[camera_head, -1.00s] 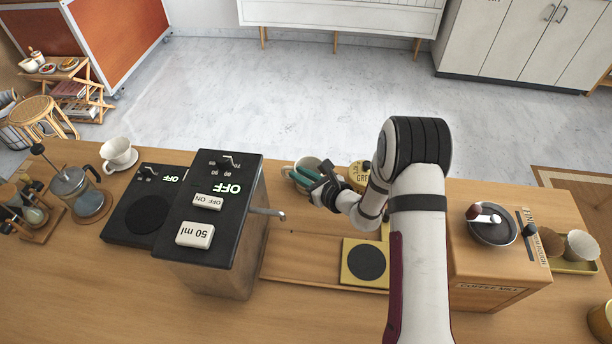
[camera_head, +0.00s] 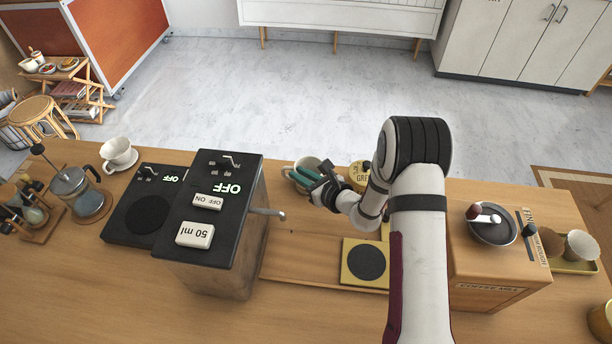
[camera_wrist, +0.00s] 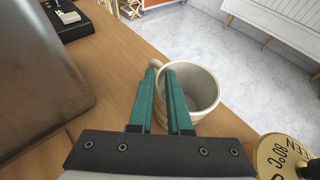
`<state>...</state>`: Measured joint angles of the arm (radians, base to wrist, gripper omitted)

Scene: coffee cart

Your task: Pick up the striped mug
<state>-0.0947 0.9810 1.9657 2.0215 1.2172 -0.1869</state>
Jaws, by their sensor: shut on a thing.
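A pale mug (camera_head: 307,163) stands near the far edge of the wooden counter, right of the black-topped machine. My gripper (camera_head: 303,175) reaches the mug's near side with teal fingers. In the wrist view the gripper (camera_wrist: 160,70) is shut on the mug at its handle, with one finger on each side. The fingers hide part of the handle and the near wall.
A yellow tin (camera_head: 359,176) stands close to the right of the mug. The black-topped machine (camera_head: 215,215), with its spout, stands to the left. A yellow-edged scale (camera_head: 349,274) lies nearer, and a coffee mill (camera_head: 500,268) stands at right. A white cup (camera_head: 119,150) sits far left.

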